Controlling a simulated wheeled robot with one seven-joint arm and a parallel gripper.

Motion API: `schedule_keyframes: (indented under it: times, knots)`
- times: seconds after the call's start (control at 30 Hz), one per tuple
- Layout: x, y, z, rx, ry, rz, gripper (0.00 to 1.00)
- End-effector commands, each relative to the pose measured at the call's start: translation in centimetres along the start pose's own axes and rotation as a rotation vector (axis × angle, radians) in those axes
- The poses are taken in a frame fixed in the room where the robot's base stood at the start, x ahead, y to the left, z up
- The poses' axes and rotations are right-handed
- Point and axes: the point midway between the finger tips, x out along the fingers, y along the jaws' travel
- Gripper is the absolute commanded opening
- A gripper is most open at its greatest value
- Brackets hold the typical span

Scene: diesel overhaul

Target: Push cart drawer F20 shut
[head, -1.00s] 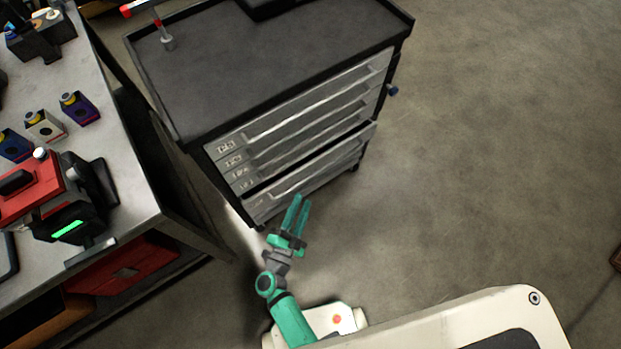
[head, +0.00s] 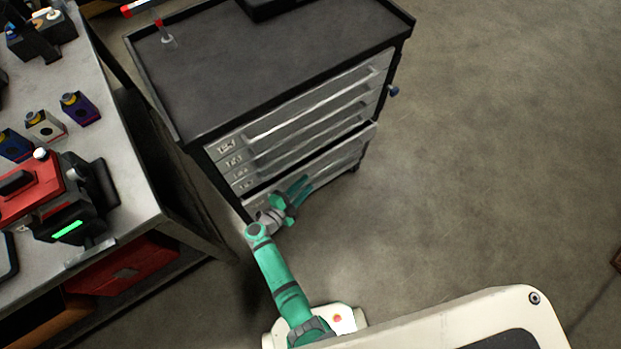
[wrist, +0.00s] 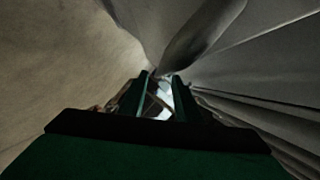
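The dark tool cart (head: 290,75) stands in the upper middle of the head view with a stack of grey-fronted drawers. A lower drawer (head: 345,152) sticks out a little past the drawers above it. The labels are too small to read, so I cannot tell for sure which is F20. My green gripper (head: 306,184) is low in front of this drawer's left half and covers part of its front. I cannot tell whether it touches. In the wrist view my gripper's two fingers (wrist: 158,88) stand apart with nothing seen held; grey panels lie close on the right.
A workbench (head: 125,150) with a red and black machine (head: 70,200) and small coloured boxes stands left of the cart, close to my arm. A red case (head: 125,270) sits below it. The floor (head: 480,170) right of the cart is clear.

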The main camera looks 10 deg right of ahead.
Motion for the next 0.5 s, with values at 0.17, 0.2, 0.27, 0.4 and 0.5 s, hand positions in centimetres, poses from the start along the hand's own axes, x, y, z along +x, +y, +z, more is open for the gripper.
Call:
schedule_keyframes:
  times: [0.17,0.2,0.27,0.4,0.5]
  knots:
    - [2.6,0.0,0.0,0.0,0.0,0.0,0.3]
    - [3.0,0.0,0.0,-0.001,0.001,0.0,0.3]
    - [3.5,0.0,0.0,0.0,0.0,0.0,0.3]
    - [4.1,0.0,0.0,0.001,0.0,0.0,0.3]
    - [4.2,0.0,-0.1,0.001,0.001,0.001,0.3]
